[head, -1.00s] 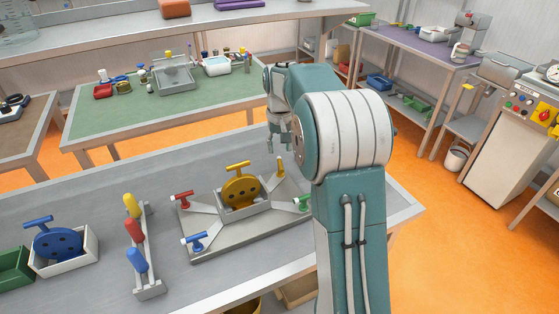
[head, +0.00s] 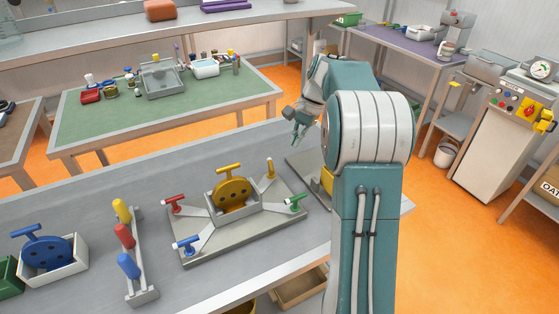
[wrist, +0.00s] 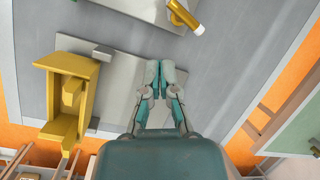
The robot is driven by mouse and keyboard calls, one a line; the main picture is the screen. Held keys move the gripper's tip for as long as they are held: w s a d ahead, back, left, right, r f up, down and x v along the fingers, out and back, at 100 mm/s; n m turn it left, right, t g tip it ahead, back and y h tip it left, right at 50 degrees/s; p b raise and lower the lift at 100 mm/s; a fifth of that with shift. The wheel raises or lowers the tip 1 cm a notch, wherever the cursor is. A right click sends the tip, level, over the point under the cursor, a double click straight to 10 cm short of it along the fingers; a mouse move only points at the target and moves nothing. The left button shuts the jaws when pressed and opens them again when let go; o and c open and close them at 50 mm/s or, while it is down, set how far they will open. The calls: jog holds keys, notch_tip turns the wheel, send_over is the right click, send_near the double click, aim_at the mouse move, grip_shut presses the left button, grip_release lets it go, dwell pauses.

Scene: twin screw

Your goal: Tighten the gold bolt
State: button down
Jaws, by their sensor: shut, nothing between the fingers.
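The gold bolt (head: 270,168) stands at the back right corner of a grey base plate (head: 205,254) on the near bench. It also shows at the top of the wrist view (wrist: 184,16), with a pale end. My gripper (head: 299,140) is right of and beyond the bolt in the head view, above the bench and apart from it. In the wrist view my gripper's fingertips (wrist: 160,68) are together and empty, below the bolt in the picture.
A gold disc (head: 232,190) with a T-handle sits mid-plate. Red (head: 175,203), blue (head: 187,244) and green (head: 293,203) bolts occupy other corners. A yellow fixture (wrist: 70,90) stands on another grey plate beside my gripper. A rack (head: 142,290) holds coloured handles.

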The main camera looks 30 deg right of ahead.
aim_at(271, 171)
jog(key=s+d+m+t+y, duration=0.25)
jog(key=d+m, duration=0.35)
jog(key=m, duration=0.3)
jog(key=shift+y, duration=0.45)
jog(key=x, duration=0.9)
jog(key=shift+s+a, duration=0.1)
jog(key=shift+a, duration=0.35)
jog(key=shift+w+a+f+g, duration=0.1)
jog(key=shift+w+a, duration=0.1)
jog(key=shift+a, duration=0.4)
jog(key=shift+w+a+f+g, duration=0.1)
jog(key=shift+w+a+f, duration=0.1)
jog(key=shift+a, duration=0.45)
jog(key=shift+w+a+f+g, duration=0.1)
jog(key=shift+w+a, duration=0.1)
jog(key=shift+a, duration=0.4)
